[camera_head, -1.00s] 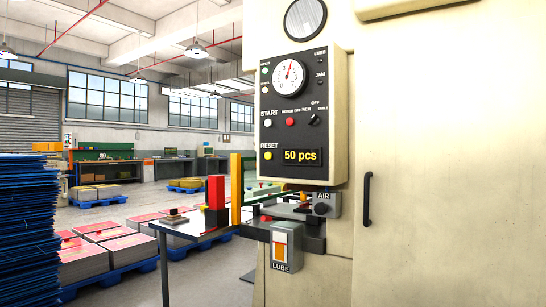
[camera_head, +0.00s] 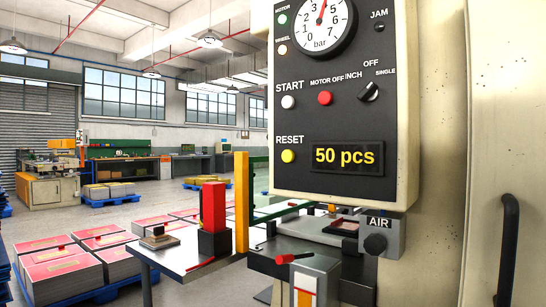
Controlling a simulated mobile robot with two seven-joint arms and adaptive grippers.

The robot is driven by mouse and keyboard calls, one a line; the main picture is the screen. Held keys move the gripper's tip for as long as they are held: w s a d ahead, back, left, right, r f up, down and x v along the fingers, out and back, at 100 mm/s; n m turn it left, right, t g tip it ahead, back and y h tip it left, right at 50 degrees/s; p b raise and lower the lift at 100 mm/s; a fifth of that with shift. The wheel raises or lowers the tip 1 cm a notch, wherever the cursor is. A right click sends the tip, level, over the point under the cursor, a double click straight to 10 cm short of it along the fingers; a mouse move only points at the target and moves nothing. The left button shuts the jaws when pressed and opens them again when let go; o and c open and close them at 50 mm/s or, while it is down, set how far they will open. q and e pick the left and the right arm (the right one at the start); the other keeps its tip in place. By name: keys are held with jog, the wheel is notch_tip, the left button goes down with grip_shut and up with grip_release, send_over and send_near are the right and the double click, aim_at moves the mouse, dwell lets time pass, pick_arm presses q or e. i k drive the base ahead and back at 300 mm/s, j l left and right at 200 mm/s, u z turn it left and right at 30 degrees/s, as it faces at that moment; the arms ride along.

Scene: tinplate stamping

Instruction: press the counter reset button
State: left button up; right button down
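The counter reset button (camera_head: 288,156) is a round yellow button under the word RESET, at the lower left of the black control panel (camera_head: 335,128). The counter display (camera_head: 347,157) to its right reads "50 pcs" in yellow digits. Nothing covers the button or the display. Neither of my grippers shows in the head view.
The panel also has a white START button (camera_head: 288,102), a red motor-off button (camera_head: 325,98) and a black selector knob (camera_head: 369,91). A black door handle (camera_head: 508,250) juts out at right. A small side table (camera_head: 185,262) stands left of the press, with stacked red sheets (camera_head: 60,270) beyond.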

aim_at(288, 156)
jog(key=i+j, duration=0.15)
jog(key=j, duration=0.2)
jog(key=i+j, duration=0.15)
jog(key=j, duration=0.25)
jog(key=i+j, duration=0.15)
jog(key=j, duration=0.95)
